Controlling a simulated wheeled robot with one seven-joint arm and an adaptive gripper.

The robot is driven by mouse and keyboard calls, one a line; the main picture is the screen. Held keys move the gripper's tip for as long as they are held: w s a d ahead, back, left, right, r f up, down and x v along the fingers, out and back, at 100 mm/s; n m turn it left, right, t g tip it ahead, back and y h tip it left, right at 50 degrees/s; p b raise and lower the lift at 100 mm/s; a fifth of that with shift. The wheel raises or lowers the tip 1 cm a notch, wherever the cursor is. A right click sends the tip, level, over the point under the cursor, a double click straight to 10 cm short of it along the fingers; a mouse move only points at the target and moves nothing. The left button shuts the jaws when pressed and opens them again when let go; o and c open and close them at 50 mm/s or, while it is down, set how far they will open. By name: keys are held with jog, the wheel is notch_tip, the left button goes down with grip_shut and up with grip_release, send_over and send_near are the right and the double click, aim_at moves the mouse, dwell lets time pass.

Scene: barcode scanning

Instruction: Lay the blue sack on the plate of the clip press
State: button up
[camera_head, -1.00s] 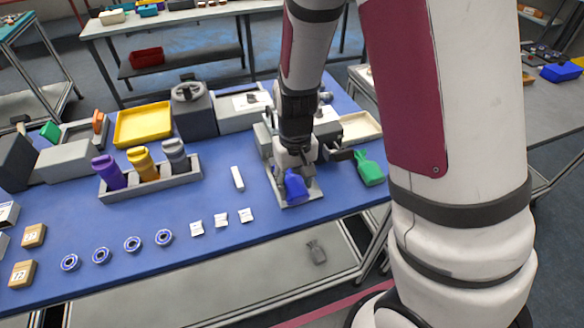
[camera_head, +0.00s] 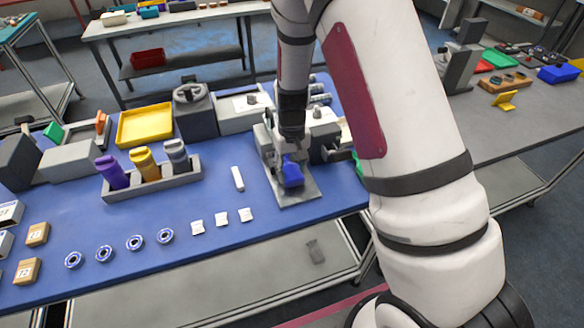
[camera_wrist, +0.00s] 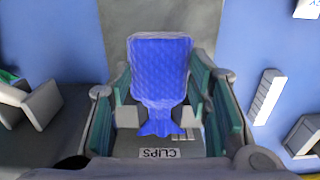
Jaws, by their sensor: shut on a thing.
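The blue sack (camera_head: 292,172) is in my gripper (camera_head: 289,162), over the grey plate (camera_head: 297,194) of the clip press. In the wrist view my gripper (camera_wrist: 159,114) is shut on the narrow neck of the sack. The wide body of the sack (camera_wrist: 160,68) points up the picture, and its flared tail sits between the fingers. The plate (camera_wrist: 118,22) shows behind the sack's body. I cannot tell whether the sack touches the plate. A "CLIPS" label (camera_wrist: 170,153) on the press shows upside down below the tail. My wrist hides much of the press.
A green sack (camera_head: 360,168) is mostly hidden behind my arm, right of the press. A white bar (camera_head: 238,178) lies left of the plate. A grey rack (camera_head: 155,183) holds purple, yellow and grey bottles.

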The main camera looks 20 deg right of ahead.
aim_at(292, 172)
jog(key=shift+f, duration=0.15)
jog(key=o, duration=1.4)
notch_tip(292, 172, up, 13)
jog(key=b, duration=0.2)
jog(key=s+r+t, duration=0.3)
jog(key=s+r, duration=0.6)
jog(key=r, duration=0.4)
jog(key=shift+s+r+t, duration=0.45)
jog(key=shift+s+r, duration=0.55)
jog(key=shift+s, duration=1.35)
jog(key=shift+s+r+t, duration=0.4)
jog(key=shift+s+r, duration=0.65)
jog(key=shift+s, duration=1.25)
jog(key=shift+s+r+t, duration=0.45)
jog(key=shift+s+r, duration=0.55)
jog(key=shift+s, duration=1.35)
